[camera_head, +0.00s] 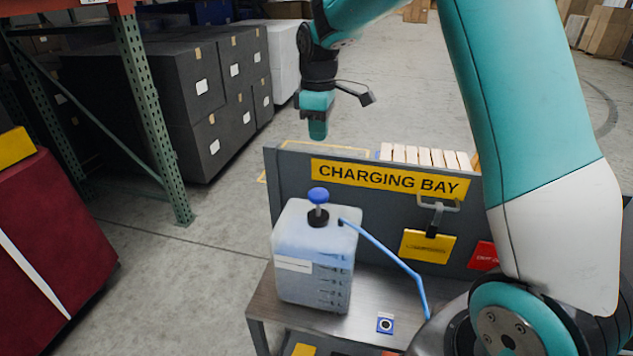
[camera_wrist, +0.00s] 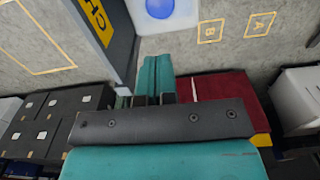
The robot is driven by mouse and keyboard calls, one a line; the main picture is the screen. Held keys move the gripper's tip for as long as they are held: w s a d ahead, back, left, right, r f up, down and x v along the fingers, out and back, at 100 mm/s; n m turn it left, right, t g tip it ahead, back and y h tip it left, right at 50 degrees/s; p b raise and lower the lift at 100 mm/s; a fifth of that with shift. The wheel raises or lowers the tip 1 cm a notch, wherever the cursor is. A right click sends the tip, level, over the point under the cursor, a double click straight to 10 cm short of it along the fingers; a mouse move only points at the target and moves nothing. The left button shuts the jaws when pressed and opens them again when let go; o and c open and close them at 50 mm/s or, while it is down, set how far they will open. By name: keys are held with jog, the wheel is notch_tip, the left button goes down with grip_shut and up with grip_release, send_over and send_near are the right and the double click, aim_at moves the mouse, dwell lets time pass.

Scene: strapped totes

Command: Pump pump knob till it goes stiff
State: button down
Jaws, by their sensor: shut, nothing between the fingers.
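The pump knob (camera_head: 318,196) is a blue cap on a black collar, on top of a translucent white jug (camera_head: 300,262). The jug stands upright on a metal bench, and a blue tube (camera_head: 385,250) runs from its top to the right. In the wrist view the blue knob (camera_wrist: 159,8) shows at the top edge, partly cut off. My gripper (camera_head: 318,130) is shut and empty, pointing down. In the head view it appears above the knob, with a clear gap. Its teal fingers also show in the wrist view (camera_wrist: 157,75).
A grey panel (camera_head: 290,170) with a yellow CHARGING BAY sign (camera_head: 388,178) rises behind the jug. A yellow tag (camera_head: 428,246) hangs on it. Dark boxes (camera_head: 200,85) and a green rack post (camera_head: 150,115) stand at left. A red box (camera_head: 50,240) is nearer. Floor between is clear.

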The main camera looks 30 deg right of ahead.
aim_at(319, 192)
notch_tip(319, 192, down, 14)
jog(key=p, duration=0.4)
jog(key=shift+p, duration=0.3)
jog(key=shift+f, duration=0.1)
notch_tip(319, 192, down, 5)
jog(key=b, duration=0.3)
jog(key=shift+s+r, duration=0.1)
jog(key=shift+r, duration=0.1)
jog(key=shift+r+p, duration=0.3)
jog(key=shift+r, duration=0.15)
notch_tip(319, 192, up, 14)
jog(key=shift+f+b, duration=0.15)
jog(key=shift+b, duration=0.3)
